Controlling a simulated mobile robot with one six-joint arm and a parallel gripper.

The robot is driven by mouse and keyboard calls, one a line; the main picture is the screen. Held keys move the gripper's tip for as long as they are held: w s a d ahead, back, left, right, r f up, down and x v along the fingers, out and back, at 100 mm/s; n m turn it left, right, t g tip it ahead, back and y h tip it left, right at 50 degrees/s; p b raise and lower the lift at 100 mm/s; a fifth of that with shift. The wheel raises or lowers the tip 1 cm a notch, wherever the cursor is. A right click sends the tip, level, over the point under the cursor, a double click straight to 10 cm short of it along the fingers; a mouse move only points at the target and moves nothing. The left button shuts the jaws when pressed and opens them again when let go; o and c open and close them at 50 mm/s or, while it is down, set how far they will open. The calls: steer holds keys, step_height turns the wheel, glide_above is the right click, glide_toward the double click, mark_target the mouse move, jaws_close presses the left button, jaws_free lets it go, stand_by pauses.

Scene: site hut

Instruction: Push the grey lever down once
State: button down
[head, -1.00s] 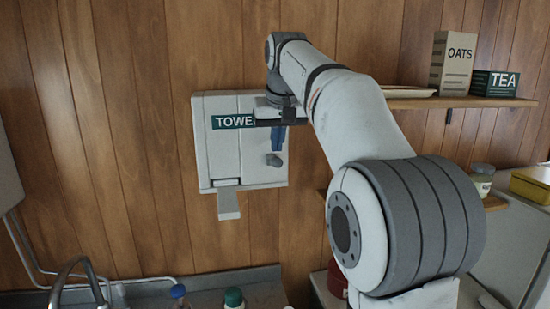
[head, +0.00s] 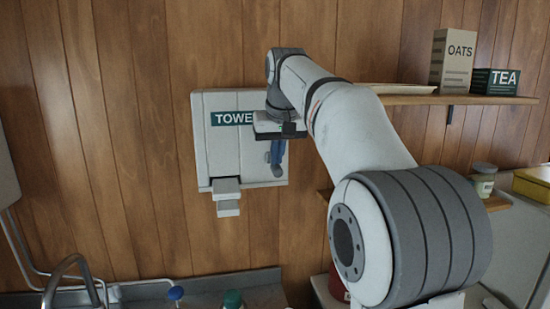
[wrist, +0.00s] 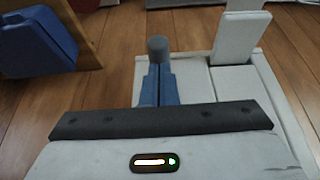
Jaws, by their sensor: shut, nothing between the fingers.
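A white towel dispenser (head: 220,150) with a green label is fixed to the wood wall. It also shows in the wrist view (wrist: 285,110). Its grey lever (head: 267,157) is on the right part of the front, partly hidden by my gripper in the head view. In the wrist view the lever's round grey end (wrist: 158,47) shows just beyond my fingertips. My gripper (head: 277,172) is shut and empty, its blue fingers (wrist: 157,85) in front of the lever. I cannot tell whether they touch it. A pale piece (head: 228,208) hangs at the dispenser's lower left.
A shelf (head: 440,100) with an oats box (head: 452,58) and a tea box (head: 494,82) is to the right of the dispenser.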

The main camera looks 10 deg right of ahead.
steer(key=shift+f, duration=0.4)
steer(key=r+p, duration=0.1)
steer(key=r, duration=0.1)
steer(key=r+p, duration=0.3)
steer(key=p, duration=0.1)
steer(key=shift+s+r, duration=0.3)
steer(key=shift+r, duration=0.1)
steer(key=shift+w+p+v, duration=0.25)
steer(key=shift+p+v, duration=0.1)
steer(key=shift+v, duration=0.85)
steer(key=shift+r, duration=0.1)
steer(key=s+f+b, duration=0.4)
steer(key=s+f, duration=1)
steer(key=f, duration=0.4)
steer(key=s+f+g+b, duration=0.1)
steer(key=s+f+b, duration=0.3)
steer(key=s+f, duration=1.1)
step_height(320, 180, down, 3)
steer(key=shift+r, duration=0.1)
